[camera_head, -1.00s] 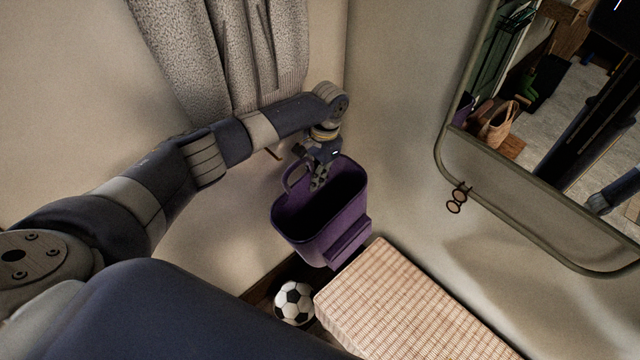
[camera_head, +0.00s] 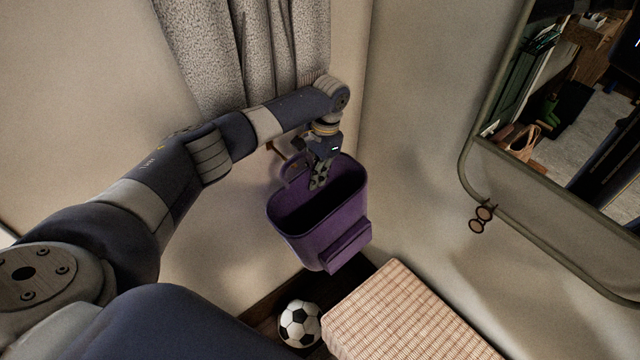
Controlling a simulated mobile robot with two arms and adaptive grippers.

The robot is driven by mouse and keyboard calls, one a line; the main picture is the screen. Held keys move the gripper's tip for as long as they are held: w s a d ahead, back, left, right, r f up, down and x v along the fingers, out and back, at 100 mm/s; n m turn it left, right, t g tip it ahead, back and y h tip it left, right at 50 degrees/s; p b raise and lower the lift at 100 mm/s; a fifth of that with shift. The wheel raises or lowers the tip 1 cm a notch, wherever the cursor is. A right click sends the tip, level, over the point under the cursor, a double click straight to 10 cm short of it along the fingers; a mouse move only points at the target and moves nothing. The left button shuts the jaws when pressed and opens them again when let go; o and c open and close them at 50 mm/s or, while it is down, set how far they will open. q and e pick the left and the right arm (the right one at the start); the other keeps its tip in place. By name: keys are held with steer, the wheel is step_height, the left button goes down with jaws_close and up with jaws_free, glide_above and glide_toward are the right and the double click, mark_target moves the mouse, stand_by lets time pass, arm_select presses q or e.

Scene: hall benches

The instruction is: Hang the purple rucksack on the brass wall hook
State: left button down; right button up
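The purple rucksack (camera_head: 325,236) hangs off the floor near the wall corner, its open top facing up and a loop handle on its left side. My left gripper (camera_head: 317,184) points down at its top edge, and its fingers appear shut on the rucksack; the exact contact is too small to tell. The brass wall hook (camera_head: 273,148) shows partly behind my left arm, just above and left of the handle loop. I cannot tell whether the loop touches it. My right gripper is not in view.
A checked bench cushion (camera_head: 405,320) lies below right of the rucksack. A football (camera_head: 300,323) is on the floor beside it. A grey curtain (camera_head: 245,50) hangs behind my arm. A framed mirror (camera_head: 468,165) and small glasses-like rings (camera_head: 482,217) are on the right wall.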

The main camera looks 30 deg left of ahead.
arm_select(q)
steer(key=shift+w+a+f+b, duration=0.4)
steer(key=shift+a+f, duration=0.25)
steer(key=shift+a, duration=0.15)
stand_by(0.4)
